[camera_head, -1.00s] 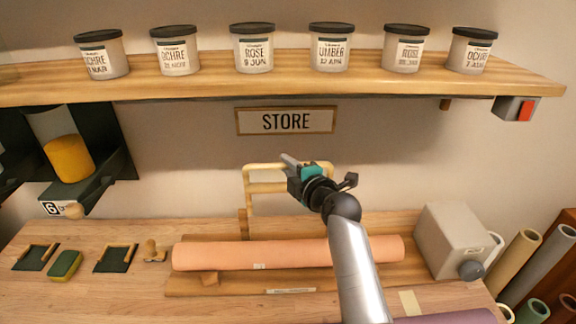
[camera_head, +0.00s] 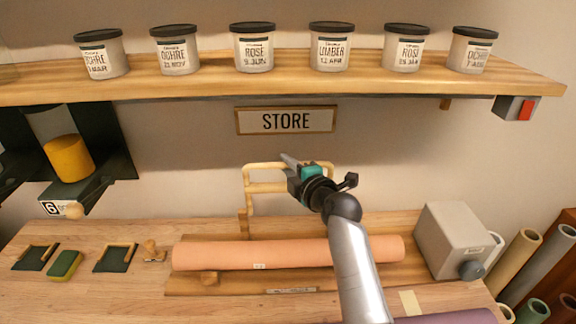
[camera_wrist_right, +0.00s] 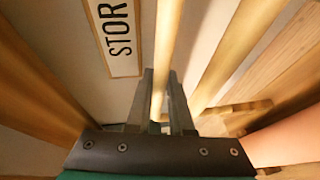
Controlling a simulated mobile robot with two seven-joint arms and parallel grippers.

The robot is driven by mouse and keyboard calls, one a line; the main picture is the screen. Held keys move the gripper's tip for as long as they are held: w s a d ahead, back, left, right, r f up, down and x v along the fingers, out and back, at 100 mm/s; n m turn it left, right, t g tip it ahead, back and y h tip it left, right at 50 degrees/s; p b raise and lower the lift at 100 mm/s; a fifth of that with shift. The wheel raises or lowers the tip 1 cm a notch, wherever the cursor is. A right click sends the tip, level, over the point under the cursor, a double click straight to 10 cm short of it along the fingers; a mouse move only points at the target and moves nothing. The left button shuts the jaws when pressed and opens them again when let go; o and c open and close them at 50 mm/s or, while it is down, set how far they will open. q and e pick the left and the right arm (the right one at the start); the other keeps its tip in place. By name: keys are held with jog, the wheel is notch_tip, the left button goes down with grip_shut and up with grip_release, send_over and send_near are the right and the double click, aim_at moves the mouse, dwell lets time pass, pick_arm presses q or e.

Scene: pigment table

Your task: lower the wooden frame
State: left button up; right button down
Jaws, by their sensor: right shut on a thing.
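The pale wooden frame (camera_head: 249,197) stands upright behind the peach roll, against the wall. Its top bar and a lower crossbar show; its right side is partly hidden by my right arm. My right gripper (camera_head: 291,166) is at the top bar, toward its right part. In the right wrist view the gripper (camera_wrist_right: 162,95) is shut on a pale wooden bar (camera_wrist_right: 166,50) of the frame, with one finger on each side. My left gripper is not in view.
The peach roll (camera_head: 290,254) lies on a wooden board in front of the frame. A shelf (camera_head: 200,88) with several jars and the STORE sign (camera_head: 286,121) are above. A grey box (camera_head: 452,240) stands right; dark pads and a sponge (camera_head: 65,264) lie left.

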jog(key=s+f+n+t+y+b, duration=0.3)
jog(key=s+t+b, duration=0.2)
jog(key=b, duration=0.9)
jog(key=shift+s+t, duration=0.3)
jog(key=shift+s, duration=1.45)
jog(key=c, duration=0.8)
grip_release()
jog(key=v, duration=1.5)
jog(key=shift+b, duration=0.4)
jog(key=shift+f, duration=0.1)
